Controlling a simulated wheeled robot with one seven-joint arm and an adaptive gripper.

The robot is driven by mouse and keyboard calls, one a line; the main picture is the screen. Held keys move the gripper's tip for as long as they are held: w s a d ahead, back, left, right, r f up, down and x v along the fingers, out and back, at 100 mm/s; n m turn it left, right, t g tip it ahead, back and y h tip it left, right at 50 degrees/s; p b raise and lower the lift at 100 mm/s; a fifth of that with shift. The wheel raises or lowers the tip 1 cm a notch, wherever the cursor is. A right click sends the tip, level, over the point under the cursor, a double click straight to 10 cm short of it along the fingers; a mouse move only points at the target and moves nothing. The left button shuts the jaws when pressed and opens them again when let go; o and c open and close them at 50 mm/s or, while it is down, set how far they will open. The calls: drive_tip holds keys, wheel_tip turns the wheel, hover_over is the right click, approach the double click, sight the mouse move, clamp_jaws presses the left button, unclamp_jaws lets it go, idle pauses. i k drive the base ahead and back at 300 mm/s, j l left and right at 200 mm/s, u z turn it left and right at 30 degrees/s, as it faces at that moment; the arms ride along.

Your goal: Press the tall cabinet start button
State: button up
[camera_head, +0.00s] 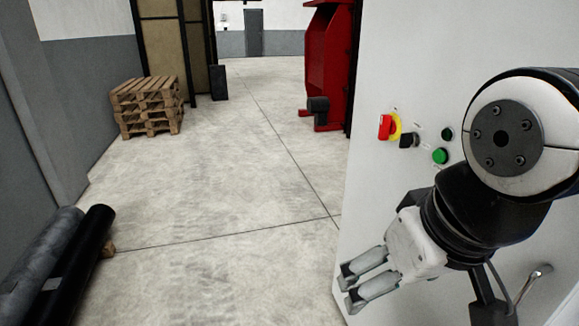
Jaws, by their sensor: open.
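The tall cabinet (372,190) is a pale grey panel filling the right side of the view. On its face are a round green button (440,156) and a smaller dark round button (447,133) above it. A red rotary switch on a yellow plate (388,127) and a black knob (408,140) are to their left. The labels are too small to read. My gripper (350,287) is open and empty, below and left of the green button, with its fingers pointing left. It is apart from the buttons. My arm hides part of the cabinet.
A metal handle (533,280) is on the cabinet, low at the right. A red machine (328,60) stands beyond the cabinet. Stacked wooden pallets (148,105) and dark rolls (75,262) are at the left. The middle floor (220,200) is clear.

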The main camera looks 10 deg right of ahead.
sight(439, 156)
drive_tip(key=z, duration=0.75)
